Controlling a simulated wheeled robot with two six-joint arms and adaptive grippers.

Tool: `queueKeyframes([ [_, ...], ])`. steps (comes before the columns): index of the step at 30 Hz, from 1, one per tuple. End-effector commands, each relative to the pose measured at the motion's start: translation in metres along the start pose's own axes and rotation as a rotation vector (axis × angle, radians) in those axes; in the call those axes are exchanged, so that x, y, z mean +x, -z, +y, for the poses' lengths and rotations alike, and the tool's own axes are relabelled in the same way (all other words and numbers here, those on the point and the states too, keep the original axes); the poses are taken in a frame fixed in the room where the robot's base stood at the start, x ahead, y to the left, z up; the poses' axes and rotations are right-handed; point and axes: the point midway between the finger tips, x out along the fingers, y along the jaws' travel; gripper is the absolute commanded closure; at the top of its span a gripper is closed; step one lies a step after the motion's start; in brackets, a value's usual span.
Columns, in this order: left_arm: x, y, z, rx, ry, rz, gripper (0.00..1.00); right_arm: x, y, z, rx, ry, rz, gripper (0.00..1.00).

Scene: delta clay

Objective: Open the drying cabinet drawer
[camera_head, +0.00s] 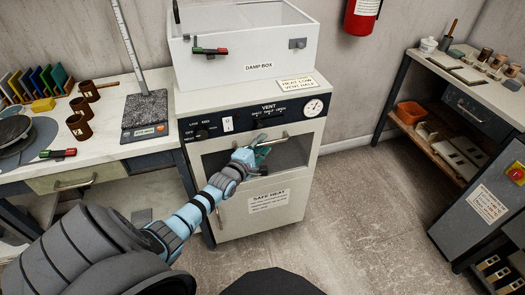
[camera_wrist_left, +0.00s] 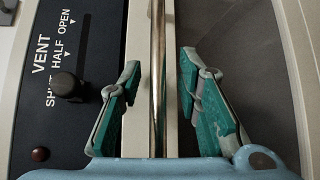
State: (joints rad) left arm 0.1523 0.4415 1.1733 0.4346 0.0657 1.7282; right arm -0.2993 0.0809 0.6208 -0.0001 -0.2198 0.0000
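The drying cabinet (camera_head: 310,160) is a cream unit with a dark control panel and a dial. Its drawer (camera_head: 291,153) has a dark front under the panel and looks closed. A metal bar handle (camera_head: 279,137) runs across the drawer's top edge; my gripper hides part of it. My left gripper (camera_head: 260,155) is at this handle. In the left wrist view the handle (camera_wrist_left: 158,60) stands between the two teal fingers of the open gripper (camera_wrist_left: 161,80), with gaps on both sides. My right gripper is not in view.
A vent knob (camera_wrist_left: 66,85) sits close to one finger. A damp box (camera_head: 250,50) stands on the cabinet. A bench (camera_head: 100,135) with cups and a scale is at left, a dark workbench (camera_head: 470,110) at right. The floor (camera_head: 350,200) in between is clear.

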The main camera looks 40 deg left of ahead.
Motion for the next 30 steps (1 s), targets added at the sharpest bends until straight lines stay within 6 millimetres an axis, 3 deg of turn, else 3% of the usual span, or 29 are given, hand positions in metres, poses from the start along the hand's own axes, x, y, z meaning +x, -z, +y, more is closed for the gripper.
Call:
queueKeyframes([
  [10, 0.0053, -0.0005, 0.0019, 0.000, 0.000, 0.000, 0.69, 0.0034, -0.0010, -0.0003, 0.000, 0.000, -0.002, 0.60],
  [16, 0.0051, -0.0006, 0.0017, 0.000, 0.001, 0.000, 1.00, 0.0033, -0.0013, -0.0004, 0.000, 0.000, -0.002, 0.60],
  [30, 0.0003, -0.0051, 0.0016, -0.004, 0.003, 0.000, 1.00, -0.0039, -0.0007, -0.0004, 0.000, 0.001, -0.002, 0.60],
])
